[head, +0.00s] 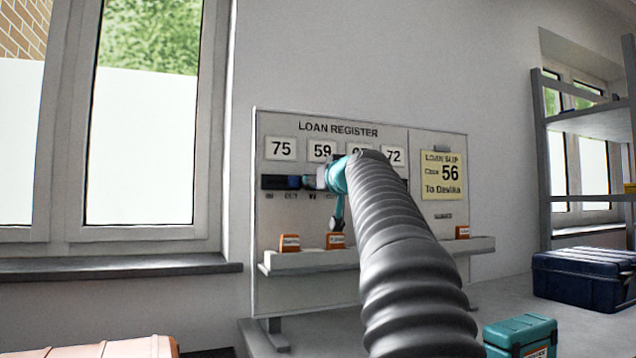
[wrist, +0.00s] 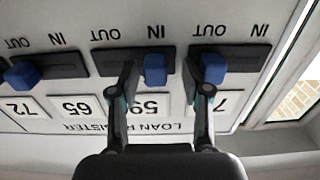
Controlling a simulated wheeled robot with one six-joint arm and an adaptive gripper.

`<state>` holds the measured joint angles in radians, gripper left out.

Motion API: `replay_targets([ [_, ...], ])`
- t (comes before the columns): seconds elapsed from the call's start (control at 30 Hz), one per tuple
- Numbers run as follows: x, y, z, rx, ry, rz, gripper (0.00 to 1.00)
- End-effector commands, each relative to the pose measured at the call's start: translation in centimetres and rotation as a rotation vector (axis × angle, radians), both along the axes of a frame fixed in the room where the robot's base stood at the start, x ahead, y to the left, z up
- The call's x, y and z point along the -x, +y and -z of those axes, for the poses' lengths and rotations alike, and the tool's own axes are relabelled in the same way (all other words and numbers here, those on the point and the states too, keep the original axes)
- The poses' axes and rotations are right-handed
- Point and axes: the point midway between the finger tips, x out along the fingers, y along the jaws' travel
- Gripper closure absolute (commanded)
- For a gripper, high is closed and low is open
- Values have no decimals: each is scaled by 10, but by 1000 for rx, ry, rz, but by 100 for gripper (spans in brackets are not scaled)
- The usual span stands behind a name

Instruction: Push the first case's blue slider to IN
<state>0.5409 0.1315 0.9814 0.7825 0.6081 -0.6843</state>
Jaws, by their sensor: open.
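The first case's slot, under the plate 75 (head: 281,148), is a dark track (head: 272,182) at the left of the board. Its blue slider (wrist: 211,67) sits at the OUT end in the wrist view, where the board appears upside down and IN lies to the right. My gripper (wrist: 163,70) is open. Its right finger is close beside the left side of that slider; I cannot tell if they touch. The second case's blue slider (wrist: 155,69), by plate 59 (wrist: 151,103), sits at IN between my fingers. In the head view my arm hides part of the board.
Another blue slider (wrist: 23,74) stands at OUT farther left in the wrist view. A ledge (head: 310,260) below holds orange tags (head: 290,243). A yellow loan slip (head: 442,176) is on the board's right. A dark blue case (head: 585,278) and teal case (head: 521,335) stand right.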

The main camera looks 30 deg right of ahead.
Motion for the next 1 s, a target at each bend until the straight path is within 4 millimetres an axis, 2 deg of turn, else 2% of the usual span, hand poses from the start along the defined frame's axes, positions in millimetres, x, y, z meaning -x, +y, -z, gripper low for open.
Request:
replay_targets([
  [0.17,18,2,-1,0,-1,1,52],
  [0.5,78,10,-1,0,-2,2,52],
  [0.7,106,13,-1,0,-1,1,52],
  [1.0,118,16,0,0,0,-1,52],
])
